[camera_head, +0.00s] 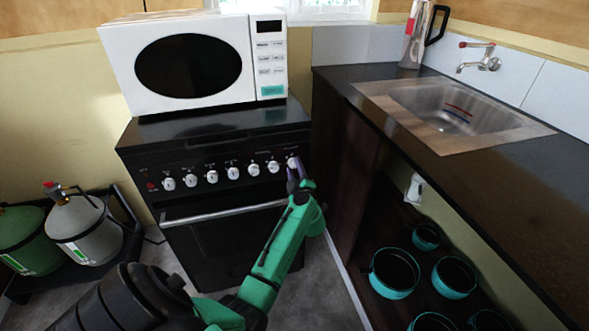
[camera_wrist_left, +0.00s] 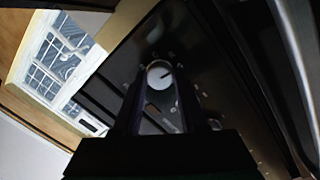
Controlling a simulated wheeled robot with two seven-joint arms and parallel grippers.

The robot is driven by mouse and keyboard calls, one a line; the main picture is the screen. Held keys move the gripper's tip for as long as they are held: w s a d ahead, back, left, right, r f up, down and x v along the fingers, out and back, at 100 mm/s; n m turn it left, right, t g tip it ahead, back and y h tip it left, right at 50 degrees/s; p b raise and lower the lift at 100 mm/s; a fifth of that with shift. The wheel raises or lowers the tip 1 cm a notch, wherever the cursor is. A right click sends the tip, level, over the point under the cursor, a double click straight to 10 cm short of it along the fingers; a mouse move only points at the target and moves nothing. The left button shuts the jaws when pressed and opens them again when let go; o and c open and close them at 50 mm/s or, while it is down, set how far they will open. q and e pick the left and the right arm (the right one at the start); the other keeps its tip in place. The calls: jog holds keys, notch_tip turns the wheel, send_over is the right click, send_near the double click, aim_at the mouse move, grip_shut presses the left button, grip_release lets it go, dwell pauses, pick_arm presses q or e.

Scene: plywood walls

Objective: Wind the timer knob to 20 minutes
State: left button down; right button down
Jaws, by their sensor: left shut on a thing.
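The timer knob (camera_head: 292,163) is a white dial at the right end of the knob row on the black stove's front panel. My left gripper (camera_head: 297,176) is at this knob, with its fingers shut on it. In the left wrist view the knob (camera_wrist_left: 159,74) shows as a white disc with a dark pointer line, between the tips of the two dark fingers (camera_wrist_left: 158,95). Small marks surround the knob, too small to read. The fingers cover part of the panel beside it. My right gripper is not in view.
Several other white knobs (camera_head: 212,177) run along the panel to the left. The oven handle (camera_head: 222,213) lies below. A white microwave (camera_head: 180,62) stands on the stove. A dark cabinet side (camera_head: 352,170) is close on the right. Gas bottles (camera_head: 78,228) stand at left.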

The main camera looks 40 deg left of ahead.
pick_arm(q)
jog(key=shift+c, duration=2.3)
grip_release()
jog(key=shift+d, duration=0.1)
jog(key=shift+s+d+p, duration=0.25)
jog(key=shift+p, duration=0.1)
jog(key=p+v, duration=0.5)
jog(key=v, duration=0.8)
jog(key=shift+s+d, duration=0.25)
jog(key=shift+d, duration=0.05)
